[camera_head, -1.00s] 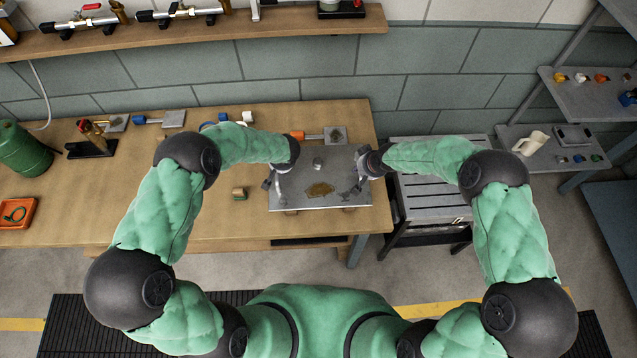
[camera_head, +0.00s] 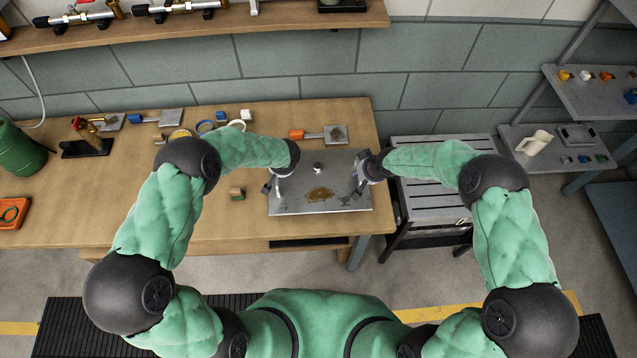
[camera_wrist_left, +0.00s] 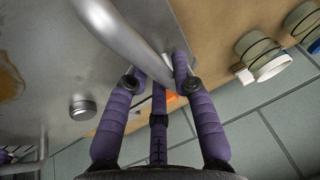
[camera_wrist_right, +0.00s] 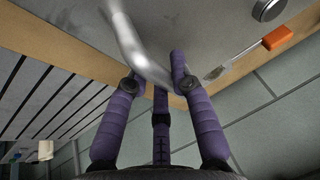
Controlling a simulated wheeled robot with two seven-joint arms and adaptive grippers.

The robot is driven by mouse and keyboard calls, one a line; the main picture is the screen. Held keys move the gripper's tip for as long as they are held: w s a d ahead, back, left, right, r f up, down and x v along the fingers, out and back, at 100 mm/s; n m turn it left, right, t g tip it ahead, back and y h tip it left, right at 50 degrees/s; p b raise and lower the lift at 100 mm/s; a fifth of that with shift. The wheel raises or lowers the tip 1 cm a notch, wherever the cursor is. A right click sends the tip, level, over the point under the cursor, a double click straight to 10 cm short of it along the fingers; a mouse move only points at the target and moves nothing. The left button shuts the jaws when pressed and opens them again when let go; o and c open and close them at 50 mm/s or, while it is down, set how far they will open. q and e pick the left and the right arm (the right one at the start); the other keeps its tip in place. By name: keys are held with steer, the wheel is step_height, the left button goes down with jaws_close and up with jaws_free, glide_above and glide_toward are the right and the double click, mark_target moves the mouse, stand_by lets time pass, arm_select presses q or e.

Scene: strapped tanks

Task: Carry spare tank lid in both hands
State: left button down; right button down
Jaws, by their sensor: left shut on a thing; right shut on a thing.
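The spare tank lid (camera_head: 300,205) is a flat grey metal plate with a small central knob (camera_head: 318,168), a brown stain and a bar handle at each side. It is over the front right of the wooden table. My left gripper (camera_head: 270,188) is shut on the lid's left handle; in the left wrist view the bent handle (camera_wrist_left: 118,32) runs between the purple fingers. My right gripper (camera_head: 359,184) is shut on the right handle (camera_wrist_right: 130,42). The lid looks about level. Its underside is hidden, so any gap to the table is hard to judge.
A slatted grey bench (camera_head: 440,190) stands right of the wooden table (camera_head: 130,200). A small block (camera_head: 237,194) lies left of the lid. An orange-handled tool (camera_head: 310,135) lies behind it. A green drum (camera_head: 20,150) stands far left. A shelf (camera_head: 515,157) holds a mug (camera_head: 533,143).

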arm_select(q)
steer(key=shift+w+a, duration=0.2)
steer(key=shift+a, duration=0.1)
arm_select(e)
steer(key=shift+w+d+f, duration=0.1)
steer(key=shift+d+f, duration=0.05)
arm_select(q)
steer(key=c, duration=1.1)
jaws_free()
steer(key=shift+s, duration=0.1)
arm_select(e)
steer(key=c, duration=1.1)
jaws_free()
arm_select(q)
steer(key=shift+o, duration=0.3)
steer(key=shift+d, duration=0.15)
steer(key=shift+s, duration=0.1)
steer(key=v, duration=1.1)
steer(key=shift+r, duration=0.4)
arm_select(e)
steer(key=v, duration=1.2)
arm_select(q)
steer(key=shift+s+d, duration=0.15)
steer(key=shift+s, duration=0.05)
arm_select(e)
steer(key=shift+s, duration=0.2)
